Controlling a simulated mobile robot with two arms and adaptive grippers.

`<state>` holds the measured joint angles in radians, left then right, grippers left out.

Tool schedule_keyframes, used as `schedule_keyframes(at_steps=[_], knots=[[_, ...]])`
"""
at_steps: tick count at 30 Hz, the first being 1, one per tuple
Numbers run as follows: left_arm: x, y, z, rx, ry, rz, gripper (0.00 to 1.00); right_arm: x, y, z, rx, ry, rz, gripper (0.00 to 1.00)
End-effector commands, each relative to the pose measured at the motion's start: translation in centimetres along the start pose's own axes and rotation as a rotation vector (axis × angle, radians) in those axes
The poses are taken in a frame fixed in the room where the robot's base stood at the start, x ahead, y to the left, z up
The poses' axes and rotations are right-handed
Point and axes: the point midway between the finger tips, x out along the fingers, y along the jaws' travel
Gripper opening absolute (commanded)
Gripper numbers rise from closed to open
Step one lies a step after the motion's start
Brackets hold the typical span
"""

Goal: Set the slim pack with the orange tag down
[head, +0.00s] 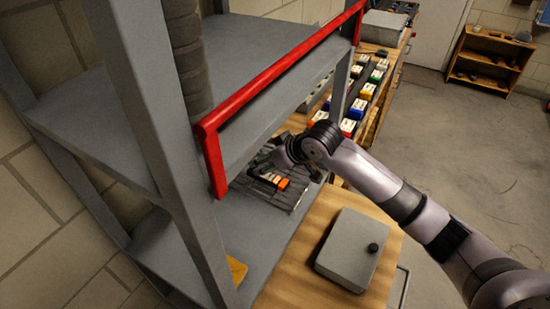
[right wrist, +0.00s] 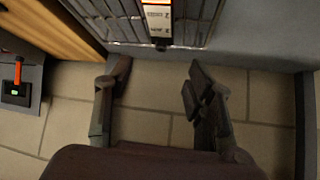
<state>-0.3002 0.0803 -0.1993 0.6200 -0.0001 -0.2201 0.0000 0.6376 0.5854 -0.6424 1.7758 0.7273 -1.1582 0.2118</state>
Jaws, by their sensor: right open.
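A slim pack with an orange tag (right wrist: 158,20) and white labels lies on a dark ribbed tray (right wrist: 120,25) at the top of the right wrist view. In the head view, orange tags (head: 283,184) show on the tray (head: 292,200) on the grey shelf. My right gripper (right wrist: 157,75) is open, with nothing between its fingers. Its fingertips are apart from the pack, which lies ahead of the gap between them. In the head view the right gripper (head: 262,164) reaches in under the red-edged shelf, its fingers partly hidden. My left gripper is not in view.
A red bar (head: 275,75) edges the shelf above the arm, and a grey post (head: 165,140) stands at left. A grey box with a black knob (head: 348,250) sits on the wooden bench. A dark device with an orange part (right wrist: 17,85) shows at the wrist view's left.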

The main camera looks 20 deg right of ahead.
Motion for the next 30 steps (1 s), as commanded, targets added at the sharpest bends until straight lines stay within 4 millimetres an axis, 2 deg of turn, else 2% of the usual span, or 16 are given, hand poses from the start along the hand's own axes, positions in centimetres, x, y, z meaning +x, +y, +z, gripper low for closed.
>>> schedule_keyframes(at_steps=[3,9,30], knots=[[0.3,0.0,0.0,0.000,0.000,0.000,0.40,-2.2,0.0,0.1,-0.002,0.001,0.002,0.50],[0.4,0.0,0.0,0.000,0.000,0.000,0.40,-4.4,0.0,0.0,0.001,0.000,0.000,0.50],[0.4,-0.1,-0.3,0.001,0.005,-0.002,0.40,-4.7,0.0,0.0,0.001,-0.001,0.000,0.50]])
